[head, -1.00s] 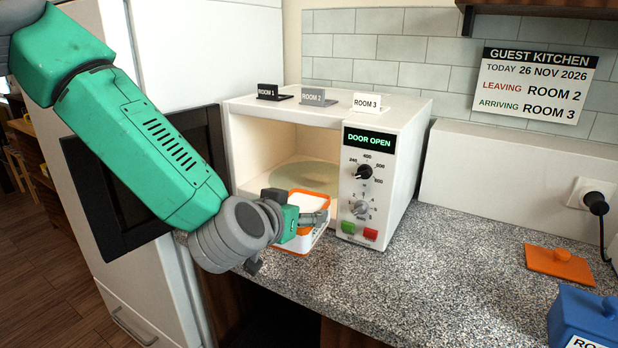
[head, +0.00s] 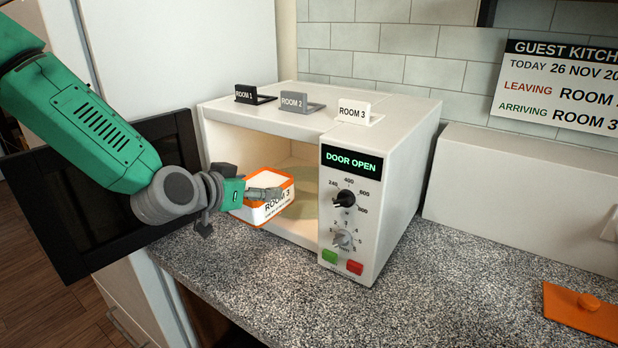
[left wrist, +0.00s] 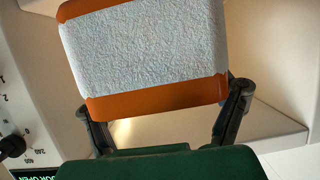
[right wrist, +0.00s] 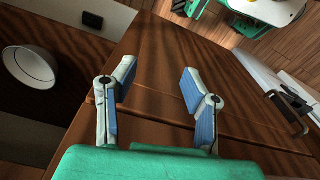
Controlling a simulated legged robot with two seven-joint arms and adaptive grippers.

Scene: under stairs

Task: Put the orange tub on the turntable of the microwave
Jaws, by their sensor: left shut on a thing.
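The orange tub (head: 268,210) has an orange rim, white sides and a ROOM 3 label. It is at the open mouth of the microwave (head: 400,170), looking slightly tilted. My left gripper (head: 264,193) is shut on it; in the left wrist view the tub (left wrist: 145,50) sits between the fingers, with pale, rough contents. The turntable (head: 308,206) is a pale greenish disc inside, partly hidden by the tub. I cannot tell whether the tub overlaps the disc. My right gripper (right wrist: 157,82) is open and empty in the right wrist view.
The dark microwave door (head: 80,200) stands open at the left, behind my left arm. The control panel (head: 348,205) borders the opening on the right and reads DOOR OPEN. An orange lid (head: 583,312) lies on the speckled counter (head: 450,290), which is clear in front.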

